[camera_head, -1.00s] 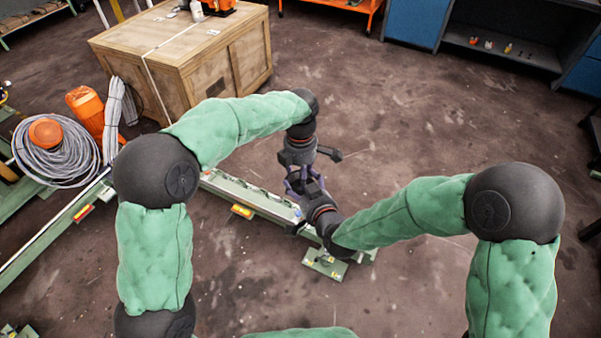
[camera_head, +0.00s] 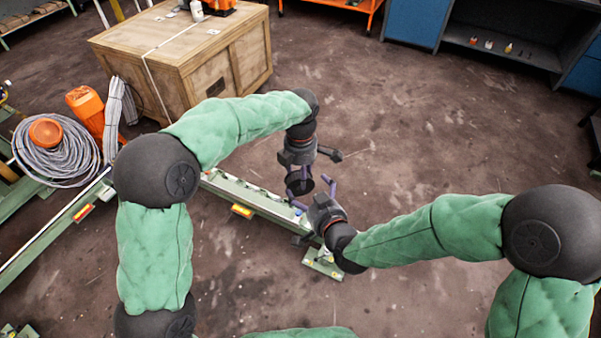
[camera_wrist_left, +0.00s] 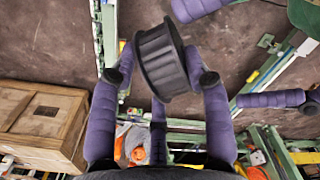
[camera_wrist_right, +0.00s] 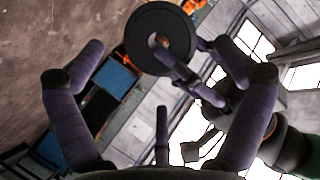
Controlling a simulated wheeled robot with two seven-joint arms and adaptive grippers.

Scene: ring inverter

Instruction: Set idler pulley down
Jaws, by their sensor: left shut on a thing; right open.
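The idler pulley (camera_wrist_left: 161,61) is a dark grooved wheel. In the left wrist view it sits between the purple fingers of my left gripper (camera_wrist_left: 164,78), which is shut on it. In the right wrist view the pulley (camera_wrist_right: 160,38) shows its round face and a centre hole. In the head view the pulley (camera_head: 299,187) is small and partly hidden by the grippers, above the green rail.
A long green rail (camera_head: 260,203) runs along the floor below the grippers, with a green foot (camera_head: 323,264) at its near end. A wooden crate (camera_head: 190,65) stands behind at the left. Coiled grey cable (camera_head: 75,160) lies at the far left. Open floor lies to the right.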

